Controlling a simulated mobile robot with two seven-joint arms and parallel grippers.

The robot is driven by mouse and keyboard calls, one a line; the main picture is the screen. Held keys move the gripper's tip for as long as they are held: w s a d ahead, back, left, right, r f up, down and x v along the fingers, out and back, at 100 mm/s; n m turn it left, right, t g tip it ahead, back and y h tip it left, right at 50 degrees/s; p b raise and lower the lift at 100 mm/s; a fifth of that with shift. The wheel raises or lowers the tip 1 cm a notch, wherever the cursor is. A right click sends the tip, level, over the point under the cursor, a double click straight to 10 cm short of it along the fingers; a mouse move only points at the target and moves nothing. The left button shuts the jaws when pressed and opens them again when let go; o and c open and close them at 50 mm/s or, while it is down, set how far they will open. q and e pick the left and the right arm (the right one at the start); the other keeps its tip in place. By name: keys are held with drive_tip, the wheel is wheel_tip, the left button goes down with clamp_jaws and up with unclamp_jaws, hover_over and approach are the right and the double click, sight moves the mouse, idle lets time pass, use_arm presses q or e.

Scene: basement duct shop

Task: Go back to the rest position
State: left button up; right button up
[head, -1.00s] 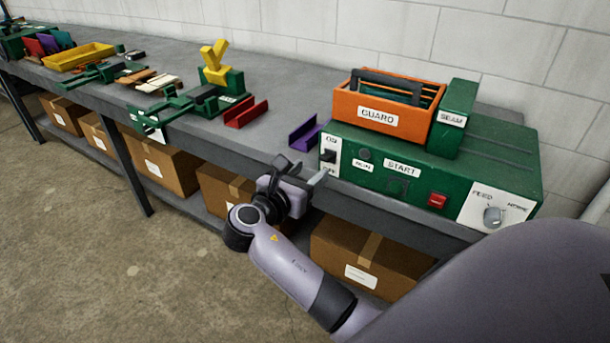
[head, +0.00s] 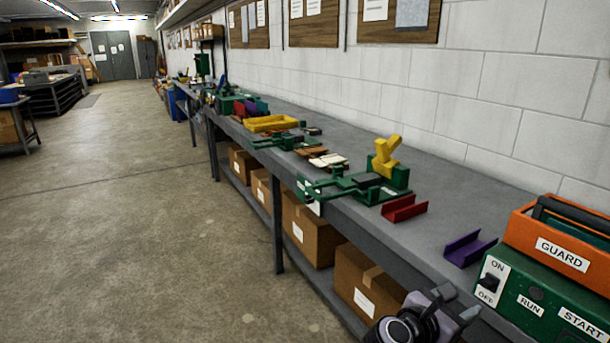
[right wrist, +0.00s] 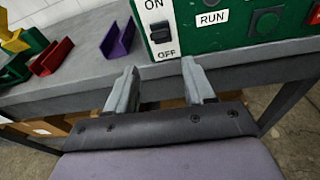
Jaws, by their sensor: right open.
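My right gripper (right wrist: 160,88) is open and empty in the right wrist view, its two grey fingers apart and pointing toward the bench front by the ON/OFF switch. In the head view only part of my right wrist and gripper shows at the bottom right, in front of the bench edge. The green control box (head: 534,302) with ON, OFF, RUN and START labels stands on the bench; it also shows in the right wrist view (right wrist: 215,38). My left gripper is not in view.
A long grey workbench (head: 440,236) runs along the wall. It holds a purple channel (head: 468,250), a red channel (head: 404,209), green fixtures (head: 350,187), a yellow V-block (head: 384,158) and a yellow tray (head: 270,124). Cardboard boxes (head: 310,235) fill the lower shelf. The concrete floor (head: 120,220) at left is open.

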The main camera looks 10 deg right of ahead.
drive_tip(key=s+a+f+m+t+y, duration=0.1)
drive_tip(key=s+a+f+m+y, duration=0.3)
drive_tip(key=f, duration=0.5)
drive_tip(key=s+a+f+m+t+y, duration=0.1)
drive_tip(key=s+f+y, duration=0.2)
drive_tip(key=f+y, duration=0.35)
drive_tip(key=s+a+f+m+y, duration=0.2)
drive_tip(key=s+a+m+y, duration=0.1)
drive_tip(key=s+m, duration=0.4)
drive_tip(key=s+a+f+m+t+y, duration=0.1)
drive_tip(key=s+a+f+m+y, duration=0.2)
drive_tip(key=s+m, duration=0.3)
drive_tip(key=shift+s+a+f+m+t, duration=0.3)
drive_tip(key=shift+a+m, duration=0.45)
drive_tip(key=shift+m, duration=0.35)
drive_tip(key=shift+c, duration=1)
